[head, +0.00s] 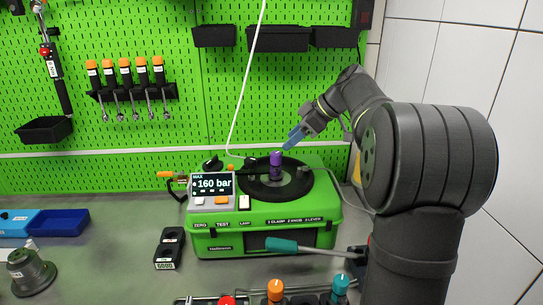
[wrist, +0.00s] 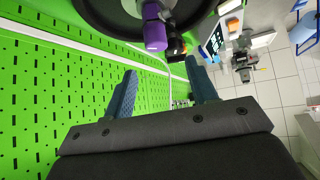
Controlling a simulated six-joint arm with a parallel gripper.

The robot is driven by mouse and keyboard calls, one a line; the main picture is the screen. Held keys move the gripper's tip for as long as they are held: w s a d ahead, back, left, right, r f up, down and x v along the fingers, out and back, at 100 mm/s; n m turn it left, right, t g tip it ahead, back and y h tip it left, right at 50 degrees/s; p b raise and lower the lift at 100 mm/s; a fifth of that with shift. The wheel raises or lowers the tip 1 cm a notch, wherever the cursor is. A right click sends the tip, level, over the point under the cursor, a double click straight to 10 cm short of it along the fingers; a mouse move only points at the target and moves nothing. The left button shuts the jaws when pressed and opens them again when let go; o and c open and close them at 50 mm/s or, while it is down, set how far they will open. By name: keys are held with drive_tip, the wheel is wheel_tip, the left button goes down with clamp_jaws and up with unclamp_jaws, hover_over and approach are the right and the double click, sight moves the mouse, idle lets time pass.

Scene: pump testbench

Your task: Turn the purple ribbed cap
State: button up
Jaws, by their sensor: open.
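The purple ribbed cap (head: 275,158) stands upright on the black round plate on top of the green pump testbench (head: 262,232). In the wrist view the purple cap (wrist: 155,36) is at the top, beyond my fingertips. My gripper (head: 291,139) is just above and to the right of the cap in the head view, tilted down toward it. In the wrist view the two blue fingers of my gripper (wrist: 160,78) are spread wide with nothing between them. I cannot tell whether a finger touches the cap.
A display (head: 212,184) reading 160 bar stands at the testbench's left front. A teal-handled lever (head: 282,245) sticks out in front. A green pegboard (head: 120,120) with hanging tools is behind. A blue tray (head: 62,222) lies at the left.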

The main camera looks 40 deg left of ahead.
sight(276, 153)
drive_tip(key=shift+m, duration=0.3)
drive_tip(key=x, duration=0.8)
drive_tip(key=shift+w+f, duration=0.2)
drive_tip(key=c, duration=1)
drive_tip(key=shift+y, duration=0.3)
drive_tip(key=shift+d+m, duration=0.1)
drive_tip(key=shift+m, duration=0.3)
drive_tip(key=shift+m+t+y, duration=0.3)
drive_tip(key=shift+m+t, duration=1.8)
drive_tip(key=shift+m, duration=0.4)
